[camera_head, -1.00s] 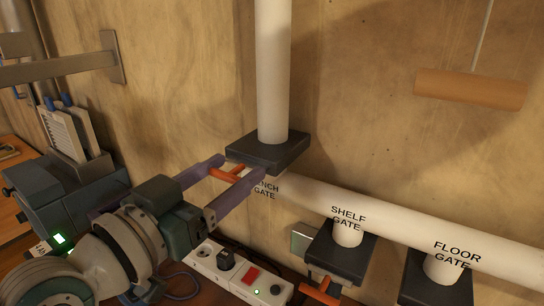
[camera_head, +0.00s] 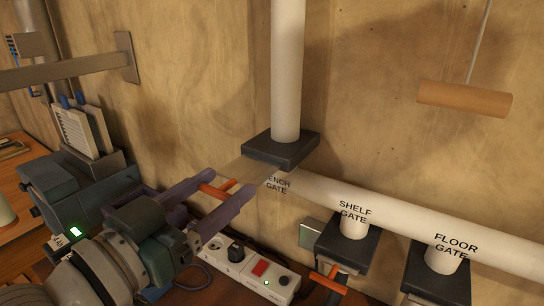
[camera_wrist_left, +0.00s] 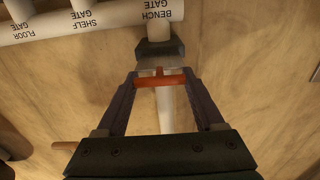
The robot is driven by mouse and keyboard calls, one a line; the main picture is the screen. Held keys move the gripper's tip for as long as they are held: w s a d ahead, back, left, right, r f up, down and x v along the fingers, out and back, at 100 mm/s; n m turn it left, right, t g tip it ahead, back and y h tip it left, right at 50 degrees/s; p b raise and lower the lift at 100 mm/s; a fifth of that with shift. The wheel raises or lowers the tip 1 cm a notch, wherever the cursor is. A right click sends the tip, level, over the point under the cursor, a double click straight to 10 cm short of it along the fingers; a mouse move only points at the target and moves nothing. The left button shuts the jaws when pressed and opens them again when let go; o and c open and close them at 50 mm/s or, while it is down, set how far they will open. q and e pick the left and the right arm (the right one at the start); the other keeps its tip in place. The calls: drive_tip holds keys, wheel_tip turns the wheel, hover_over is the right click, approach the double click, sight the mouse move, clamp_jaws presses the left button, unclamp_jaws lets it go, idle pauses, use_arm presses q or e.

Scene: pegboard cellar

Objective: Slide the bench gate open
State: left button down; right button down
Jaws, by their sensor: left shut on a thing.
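The bench gate (camera_head: 281,150) is a dark block on the white vertical pipe, above the lettering "BENCH GATE", which is partly covered. A thin plate (camera_head: 240,172) sticks out of its near left side, with an orange handle (camera_head: 215,190) at the outer end. My left gripper (camera_head: 228,187) is shut on the handle, a finger at each end. The left wrist view shows the handle (camera_wrist_left: 160,81) between the fingers and a stretch of plate between it and the gate block (camera_wrist_left: 160,48). My right gripper is not in view.
The shelf gate (camera_head: 345,246) and floor gate (camera_head: 438,275) sit to the right along the white horizontal pipe (camera_head: 400,214). A power strip (camera_head: 255,270) lies below my gripper. A grey machine (camera_head: 85,185) stands at left. A wooden cylinder (camera_head: 464,99) hangs at upper right.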

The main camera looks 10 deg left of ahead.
use_arm(q)
drive_tip(key=shift+r, duration=0.1)
unclamp_jaws()
drive_tip(key=shift+s+a, duration=0.1)
drive_tip(key=shift+s, duration=0.05)
drive_tip(key=shift+s, duration=0.1)
drive_tip(key=b+v, duration=0.1)
drive_tip(key=v, duration=0.8)
drive_tip(key=shift+s+a, duration=0.15)
drive_tip(key=shift+s, duration=0.2)
